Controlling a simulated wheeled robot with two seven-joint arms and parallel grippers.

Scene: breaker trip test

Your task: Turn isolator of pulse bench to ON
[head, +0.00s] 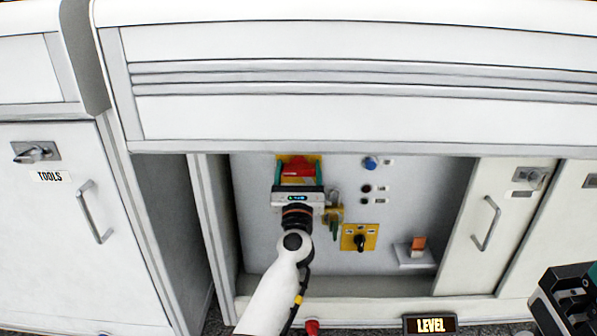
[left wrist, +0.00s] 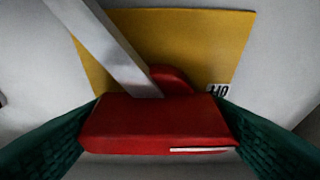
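The isolator is a red handle (head: 297,169) on a yellow plate (head: 316,159), at the upper left of the grey panel in the recess. My left gripper (head: 298,176) is at it, with one green finger pad at each end of the handle. In the left wrist view, the red handle (left wrist: 158,125) fills the space between the pads and seems to touch both. It lies crosswise there, before the yellow plate (left wrist: 215,45). A small label (left wrist: 218,90) beside it is partly hidden and not clearly readable. My right gripper (head: 565,300) is at the lower right edge, partly cut off, away from the panel.
The panel also has a blue knob (head: 370,163), a black rotary switch on a yellow plate (head: 360,238), and an orange-red rocker (head: 418,243) on a pale base. Brass and green parts (head: 333,213) sit just right of my left gripper. A counter edge (head: 350,145) overhangs the recess.

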